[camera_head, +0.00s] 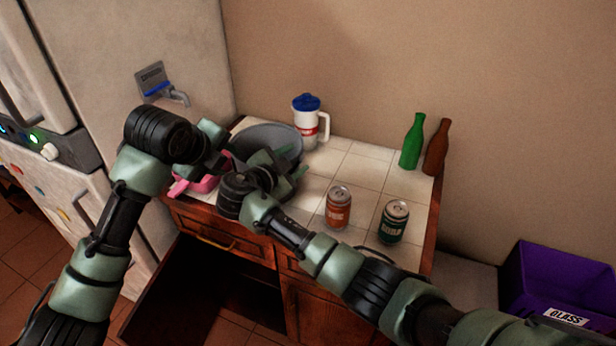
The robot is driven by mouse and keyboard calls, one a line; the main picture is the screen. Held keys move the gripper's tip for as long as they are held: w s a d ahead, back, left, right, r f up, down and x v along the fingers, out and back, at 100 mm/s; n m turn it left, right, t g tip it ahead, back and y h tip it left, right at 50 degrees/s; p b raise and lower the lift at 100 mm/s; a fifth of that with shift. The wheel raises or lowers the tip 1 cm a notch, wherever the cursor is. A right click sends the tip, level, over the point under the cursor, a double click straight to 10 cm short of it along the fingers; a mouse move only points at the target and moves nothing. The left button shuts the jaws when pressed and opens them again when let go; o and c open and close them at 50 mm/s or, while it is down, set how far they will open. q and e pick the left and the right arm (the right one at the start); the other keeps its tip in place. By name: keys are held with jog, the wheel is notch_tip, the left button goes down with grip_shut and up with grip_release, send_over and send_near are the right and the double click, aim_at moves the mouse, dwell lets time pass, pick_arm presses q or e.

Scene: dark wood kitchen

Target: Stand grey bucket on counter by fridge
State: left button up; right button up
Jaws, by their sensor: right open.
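The grey bucket (268,136) is on the white-tiled counter (328,163), at its left end next to the white fridge (190,60). My arms hide much of its front and lower part, so I cannot see whether its base rests flat. My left gripper (222,150) is at the bucket's left side; whether its fingers touch the rim or are closed is hidden. My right gripper (284,168) is open at the bucket's front right side, close to its wall; I cannot tell whether it touches.
A pink object (196,184) lies at the counter's front left corner. A white jug with blue lid (307,122) stands behind. Cans (339,207) (393,222) and green (412,145) and brown (437,148) bottles stand right. A purple bin (560,280) is at far right.

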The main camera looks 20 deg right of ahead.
jog(key=shift+s+a, duration=0.1)
jog(key=shift+a, duration=0.05)
pick_arm(q)
jog(key=v, duration=0.3)
jog(key=shift+s+a+r, duration=0.1)
jog(key=shift+s+r, duration=0.05)
jog(key=shift+s, duration=0.05)
pick_arm(e)
jog(key=v, duration=1.1)
jog(key=shift+s+a+r, duration=0.2)
jog(key=shift+r, duration=0.05)
